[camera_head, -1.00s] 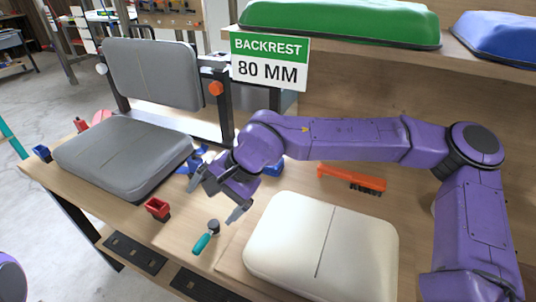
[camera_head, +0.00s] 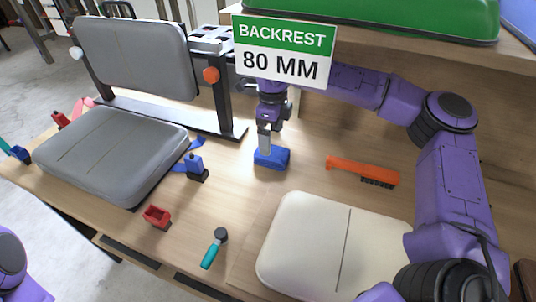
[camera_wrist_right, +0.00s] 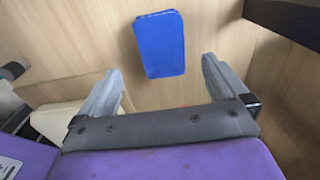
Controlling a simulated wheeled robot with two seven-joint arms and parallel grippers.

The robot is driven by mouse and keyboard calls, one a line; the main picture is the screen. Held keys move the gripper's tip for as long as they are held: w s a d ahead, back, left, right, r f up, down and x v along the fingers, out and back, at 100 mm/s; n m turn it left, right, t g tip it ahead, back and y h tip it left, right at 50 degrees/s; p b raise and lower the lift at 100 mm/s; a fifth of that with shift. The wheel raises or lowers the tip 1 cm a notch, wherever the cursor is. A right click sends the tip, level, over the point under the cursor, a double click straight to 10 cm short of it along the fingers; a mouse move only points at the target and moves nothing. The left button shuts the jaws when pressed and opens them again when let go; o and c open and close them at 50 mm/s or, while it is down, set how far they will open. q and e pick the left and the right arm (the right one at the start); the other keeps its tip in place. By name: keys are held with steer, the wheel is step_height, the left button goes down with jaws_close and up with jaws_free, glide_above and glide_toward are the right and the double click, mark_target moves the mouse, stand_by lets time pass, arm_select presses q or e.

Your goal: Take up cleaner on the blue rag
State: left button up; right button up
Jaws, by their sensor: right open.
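A small blue block-like pad (camera_head: 272,157), which looks like the folded blue rag, lies on the wooden bench behind the cream cushion. My right gripper (camera_head: 264,143) points down at it from behind, its fingertips close above or beside it; I cannot tell whether they touch. In the right wrist view the blue pad (camera_wrist_right: 160,45) lies ahead of the open, empty fingers (camera_wrist_right: 161,75), in line with the gap between them. I cannot make out any cleaner as a separate thing. My left gripper is out of view.
A cream cushion (camera_head: 320,240), an orange brush (camera_head: 360,170), a teal-handled tool (camera_head: 213,248), a red holder (camera_head: 157,216) and a blue clamp-like part (camera_head: 196,167) lie around. A grey seat (camera_head: 110,155) and backrest (camera_head: 135,58) stand left. The "BACKREST 80 MM" sign (camera_head: 283,50) overhangs my right forearm.

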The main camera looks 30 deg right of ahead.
mark_target(274, 153)
steer(key=f, duration=0.7)
steer(key=shift+s+d+f+p, duration=0.2)
steer(key=shift+d+f+p, duration=0.1)
steer(key=shift+d+p, duration=0.1)
steer(key=c, duration=1)
